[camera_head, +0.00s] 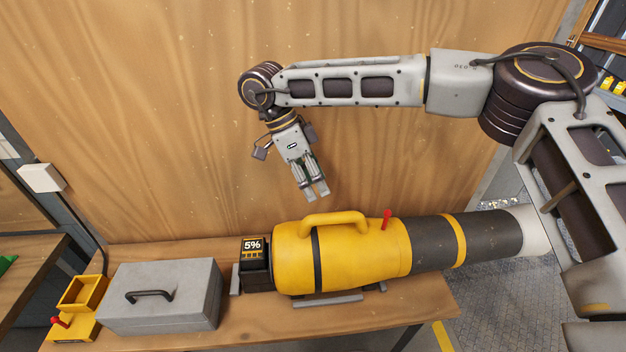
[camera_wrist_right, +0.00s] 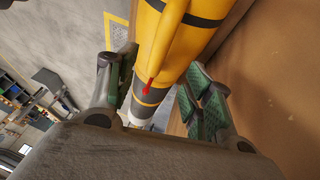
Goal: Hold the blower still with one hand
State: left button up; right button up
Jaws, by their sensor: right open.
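The blower (camera_head: 345,252) is a yellow cylinder with a yellow top handle (camera_head: 333,222), a red lever (camera_head: 387,218) and a dark nozzle (camera_head: 485,235) pointing right. It lies on its side on the wooden table, with a dark "5%" display box (camera_head: 254,254) at its left end. My right gripper (camera_head: 317,193) is open and empty above the blower's handle, fingers pointing down, apart from it. In the right wrist view, the blower (camera_wrist_right: 170,50) and its red lever (camera_wrist_right: 149,86) show between and beyond the open fingers. My left gripper is not in view.
A grey metal box (camera_head: 160,297) with a black handle stands left of the blower. A yellow bin (camera_head: 83,292) with a red lever is at the table's left end. A wooden wall (camera_head: 180,120) rises behind the table. My right arm reaches across above the blower's nozzle.

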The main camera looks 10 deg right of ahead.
aim_at(330, 214)
jog(key=shift+f, duration=0.1)
jog(key=shift+x, duration=5.9)
grip_shut()
